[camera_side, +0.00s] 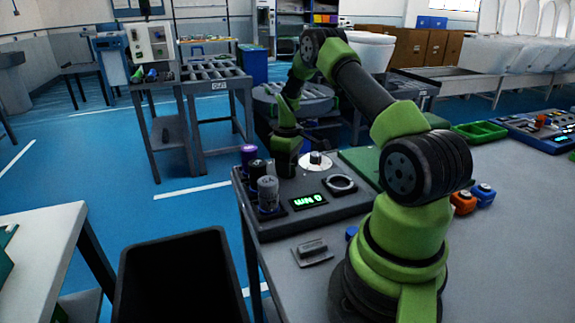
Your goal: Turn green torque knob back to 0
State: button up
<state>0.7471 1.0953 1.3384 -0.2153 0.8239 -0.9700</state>
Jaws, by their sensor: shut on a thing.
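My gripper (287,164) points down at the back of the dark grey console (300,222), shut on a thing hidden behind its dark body. I take that thing to be the green torque knob; no green knob shows elsewhere on the console, and its angle cannot be seen. A green-lit display (309,201) on the console's front shows small letters and what looks like a 0. A white dial with a black centre (316,160) is just right of my gripper.
Purple (248,153) and grey (268,188) cylinders stand at the console's left edge. A ring-shaped socket (341,184) is on its right. A small grey block (312,251) lies in front. A black bin (180,270) stands left of the table. Orange (463,202) and blue (484,195) blocks lie right.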

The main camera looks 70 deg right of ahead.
dwell(0.4)
jog(key=o, duration=0.9)
jog(key=shift+r, duration=0.1)
notch_tip(320, 180, up, 10)
jog(key=shift+f, duration=0.1)
